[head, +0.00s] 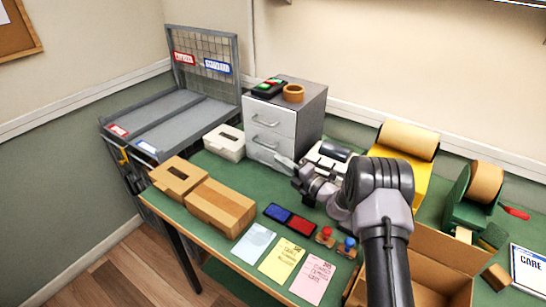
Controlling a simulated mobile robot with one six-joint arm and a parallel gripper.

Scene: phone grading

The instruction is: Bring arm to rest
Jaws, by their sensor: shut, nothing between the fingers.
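My arm rises from the bottom right of the head view and bends toward the left. My gripper (285,163) is at its end, in front of the grey drawer cabinet (270,130). It is shut and I see nothing held in it. The fingers look small and partly merge with the cabinet behind. I cannot tell whether they touch anything. My wrist hides part of a white device (328,156) with a dark roller behind it.
A green table (205,212) carries cardboard boxes (220,205), a white tissue-like box (225,142), red and blue pads (290,219), stamps (347,245), and paper slips (313,279). An open carton (440,255) stands right of my arm. A grey rack (180,110) stands at the left.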

